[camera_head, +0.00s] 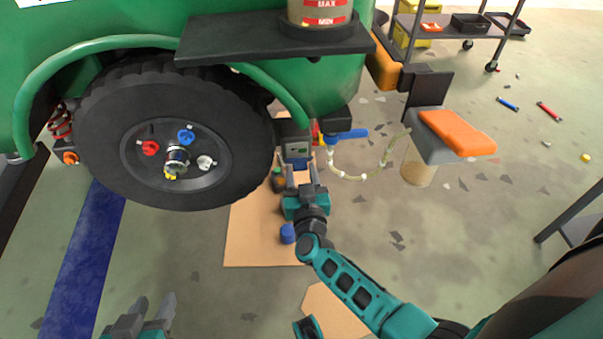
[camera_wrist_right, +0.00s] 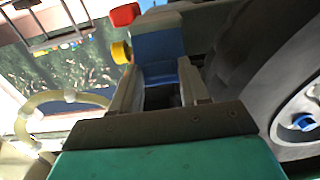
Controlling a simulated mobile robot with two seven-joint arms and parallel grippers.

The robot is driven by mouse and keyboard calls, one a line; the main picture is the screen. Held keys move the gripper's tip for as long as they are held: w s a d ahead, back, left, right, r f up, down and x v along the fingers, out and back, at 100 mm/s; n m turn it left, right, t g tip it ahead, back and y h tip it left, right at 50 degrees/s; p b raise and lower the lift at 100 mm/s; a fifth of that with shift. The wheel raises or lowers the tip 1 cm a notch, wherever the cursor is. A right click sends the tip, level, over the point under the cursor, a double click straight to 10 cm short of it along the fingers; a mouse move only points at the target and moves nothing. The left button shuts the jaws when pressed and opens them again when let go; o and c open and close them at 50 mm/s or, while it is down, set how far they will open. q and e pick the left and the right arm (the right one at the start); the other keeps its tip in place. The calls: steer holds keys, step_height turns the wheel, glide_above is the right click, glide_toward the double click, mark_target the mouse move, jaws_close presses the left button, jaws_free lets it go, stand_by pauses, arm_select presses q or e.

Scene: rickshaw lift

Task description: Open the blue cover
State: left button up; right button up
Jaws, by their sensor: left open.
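A grey box (camera_head: 296,143) hangs under the green vehicle, beside the wheel. A blue part, which I take to be the blue cover (camera_wrist_right: 158,58), shows ahead of my right fingers in the wrist view. In the head view, blue also shows just below the grey box, partly hidden by the fingers. My right gripper (camera_head: 301,164) points at this spot with its fingers apart, one on each side of the blue part (camera_wrist_right: 160,85). I cannot tell whether they touch it. My left gripper (camera_head: 153,302) is open and empty at the lower left, away from the vehicle.
The large black wheel (camera_head: 175,135) stands just left of my right gripper. A blue-handled valve (camera_head: 345,134) and clear hose (camera_head: 350,178) are on its right. A blue cap (camera_head: 288,234) and dark bottle (camera_head: 278,180) are on the cardboard.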

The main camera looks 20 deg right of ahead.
arm_select(q)
steer(key=shift+f, duration=0.15)
arm_select(e)
jaws_close()
arm_select(q)
steer(key=b, duration=0.1)
steer(key=d+f+b, duration=0.1)
steer(key=b, duration=0.1)
steer(key=f+b, duration=0.1)
steer(key=b, duration=0.1)
steer(key=shift+w+d+h, duration=0.15)
steer(key=shift+w+h, duration=0.1)
steer(key=shift+h, duration=0.05)
arm_select(e)
steer(key=f+t, duration=0.1)
steer(key=f+t+h, duration=0.1)
steer(key=t, duration=0.1)
steer(key=f+t, duration=0.1)
steer(key=t, duration=0.1)
steer(key=shift+s+f+h, duration=0.25)
steer(key=shift+f+h, duration=0.05)
steer(key=shift+h, duration=0.1)
arm_select(q)
steer(key=shift+f, duration=0.1)
arm_select(e)
steer(key=shift+o, duration=1.9)
jaws_free()
